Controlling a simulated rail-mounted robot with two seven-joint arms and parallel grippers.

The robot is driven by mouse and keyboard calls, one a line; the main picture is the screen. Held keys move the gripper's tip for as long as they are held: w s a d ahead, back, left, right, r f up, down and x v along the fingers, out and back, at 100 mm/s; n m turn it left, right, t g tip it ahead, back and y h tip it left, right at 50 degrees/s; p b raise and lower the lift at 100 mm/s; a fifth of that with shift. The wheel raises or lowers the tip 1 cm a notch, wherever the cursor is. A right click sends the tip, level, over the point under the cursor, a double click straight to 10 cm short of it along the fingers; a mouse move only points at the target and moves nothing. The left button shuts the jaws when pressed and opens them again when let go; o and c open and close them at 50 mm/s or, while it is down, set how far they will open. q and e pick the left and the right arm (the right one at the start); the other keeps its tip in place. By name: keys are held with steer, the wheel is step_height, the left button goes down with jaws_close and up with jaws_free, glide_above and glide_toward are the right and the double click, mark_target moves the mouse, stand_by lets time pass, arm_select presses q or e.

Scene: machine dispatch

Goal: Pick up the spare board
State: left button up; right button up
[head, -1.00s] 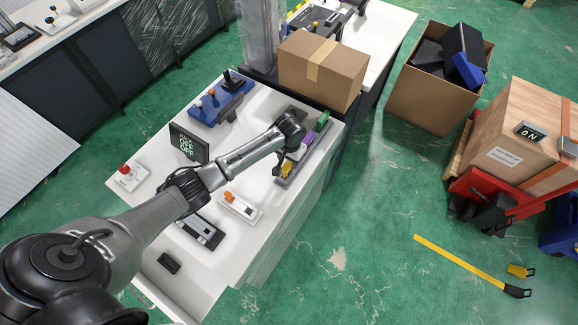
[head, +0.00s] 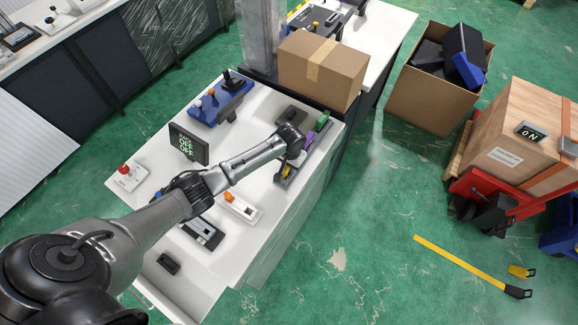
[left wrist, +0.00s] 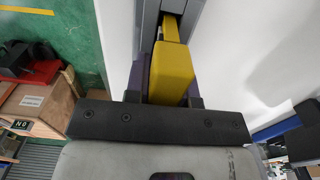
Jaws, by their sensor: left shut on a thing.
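A narrow grey rack (head: 284,183) lies along the right edge of the white bench. It holds a yellow block (head: 286,170), a purple block (head: 307,142) and a green block (head: 322,122) in a row. My left gripper (head: 296,160) is at the rack, between the yellow and purple parts. In the left wrist view the yellow block (left wrist: 172,72) rises between the two dark fingers of my left gripper (left wrist: 165,101), which is shut on it. Some purple (left wrist: 143,78) shows beside and below it. The frames do not say which block is the spare board. My right gripper is not in view.
On the white bench (head: 262,245) stand a dark display (head: 189,143), a white box with an orange knob (head: 241,207) and a red-button box (head: 127,176). A cardboard box (head: 322,70) stands behind the rack.

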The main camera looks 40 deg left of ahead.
arm_select(q)
jaws_close()
steer(key=shift+r, duration=0.15)
